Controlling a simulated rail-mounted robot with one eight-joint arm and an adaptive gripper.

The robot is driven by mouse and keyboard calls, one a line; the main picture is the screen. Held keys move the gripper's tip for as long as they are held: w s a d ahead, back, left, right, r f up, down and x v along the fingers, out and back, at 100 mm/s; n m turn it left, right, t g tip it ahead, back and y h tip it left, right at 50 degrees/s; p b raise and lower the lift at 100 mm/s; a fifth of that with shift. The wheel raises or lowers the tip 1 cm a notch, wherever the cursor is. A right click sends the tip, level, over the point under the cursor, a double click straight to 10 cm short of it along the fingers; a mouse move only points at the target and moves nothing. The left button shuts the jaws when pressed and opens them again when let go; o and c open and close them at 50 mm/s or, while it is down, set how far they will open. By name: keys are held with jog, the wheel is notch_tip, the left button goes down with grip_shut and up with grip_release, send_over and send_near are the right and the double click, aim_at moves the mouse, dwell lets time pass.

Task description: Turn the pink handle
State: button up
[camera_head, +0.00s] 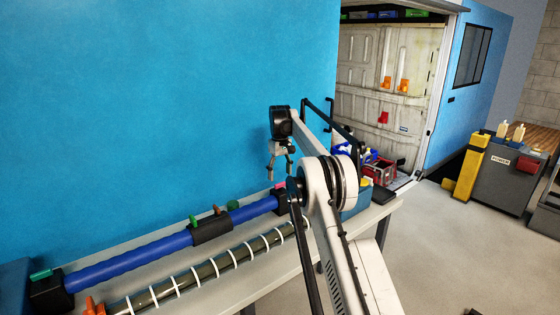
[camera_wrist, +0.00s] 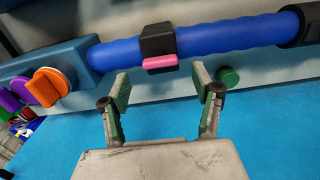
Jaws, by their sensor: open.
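The pink handle (camera_wrist: 160,62) is a short pink bar on a black collar (camera_wrist: 157,40) around the blue duct in the wrist view. In the head view only a small bit of pink (camera_head: 281,187) shows by the duct's right end, beside my arm. My gripper (camera_wrist: 160,84) is open and empty. Its two fingers lie left and right of the pink handle in the wrist view, apart from it. In the head view my gripper (camera_head: 279,172) hangs above the duct's right end, fingers pointing down.
The blue duct (camera_head: 135,258) runs along the bench by the blue wall (camera_head: 160,110). A black sleeve (camera_head: 211,230) on it carries small knobs. A dark pipe with white rings (camera_head: 205,272) lies in front. A green knob (camera_wrist: 229,76) is close to the right finger.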

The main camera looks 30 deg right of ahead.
aim_at(280, 183)
notch_tip(280, 183, up, 8)
jog(key=shift+f, duration=0.25)
jog(key=shift+s, duration=0.1)
dwell(0.6)
